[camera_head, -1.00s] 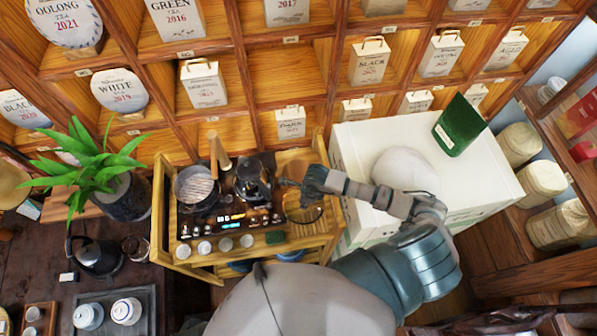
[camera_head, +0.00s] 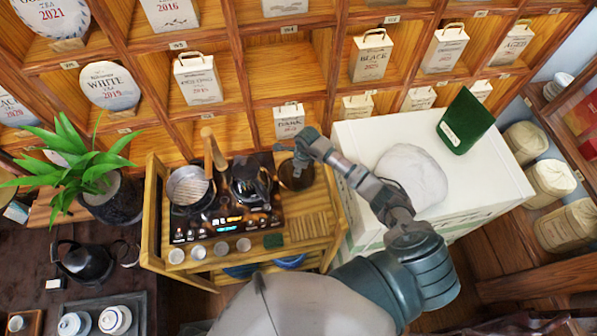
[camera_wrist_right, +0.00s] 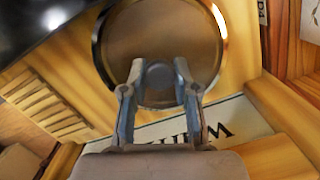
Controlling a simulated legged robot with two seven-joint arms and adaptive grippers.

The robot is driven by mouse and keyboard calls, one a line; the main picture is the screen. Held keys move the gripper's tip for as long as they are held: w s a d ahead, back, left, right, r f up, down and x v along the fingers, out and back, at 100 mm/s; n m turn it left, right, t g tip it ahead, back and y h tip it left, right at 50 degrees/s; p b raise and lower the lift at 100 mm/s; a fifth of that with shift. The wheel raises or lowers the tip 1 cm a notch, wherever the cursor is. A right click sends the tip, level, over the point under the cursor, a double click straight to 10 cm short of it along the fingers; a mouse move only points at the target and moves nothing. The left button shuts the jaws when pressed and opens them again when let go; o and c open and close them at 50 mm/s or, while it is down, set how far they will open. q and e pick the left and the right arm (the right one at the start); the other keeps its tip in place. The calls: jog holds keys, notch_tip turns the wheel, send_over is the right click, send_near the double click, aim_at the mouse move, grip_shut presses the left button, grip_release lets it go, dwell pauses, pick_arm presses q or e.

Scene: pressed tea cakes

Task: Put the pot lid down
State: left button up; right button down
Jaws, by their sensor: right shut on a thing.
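The pot lid (camera_head: 297,178) is a round brown-tinted disc with a metal rim, at the right back of the wooden cart (camera_head: 322,262). It fills the upper middle of the right wrist view (camera_wrist_right: 160,28). My right gripper (camera_head: 303,158) is shut on the lid's knob, with one finger on each side of it in the wrist view (camera_wrist_right: 158,78). I cannot tell whether the lid touches the cart top. An open pot (camera_head: 189,187) stands on the left of the cooktop (camera_head: 225,229). My left gripper is not in view.
A dark kettle (camera_head: 249,182) stands left of the lid. Several small white cups (camera_head: 198,252) and a green block (camera_head: 273,241) line the cart's front. A white box (camera_head: 359,135) stands to the right, tea shelves behind. The slatted cart top (camera_head: 310,226) before the lid is clear.

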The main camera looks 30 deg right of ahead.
aim_at(304, 173)
jog(key=shift+f, duration=0.15)
jog(key=shift+d+f, duration=0.1)
jog(key=c, duration=1.2)
grip_release()
jog(key=shift+d, duration=0.1)
jog(key=o, duration=0.3)
jog(key=shift+d+f, duration=0.1)
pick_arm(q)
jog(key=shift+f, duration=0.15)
pick_arm(e)
jog(key=shift+r, duration=0.2)
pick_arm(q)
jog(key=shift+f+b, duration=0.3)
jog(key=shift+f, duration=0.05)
pick_arm(e)
jog(key=r, duration=0.8)
jog(key=s+d+r, duration=0.1)
jog(key=r, duration=0.2)
jog(key=shift+d+r, duration=0.1)
jog(key=shift+r, duration=0.3)
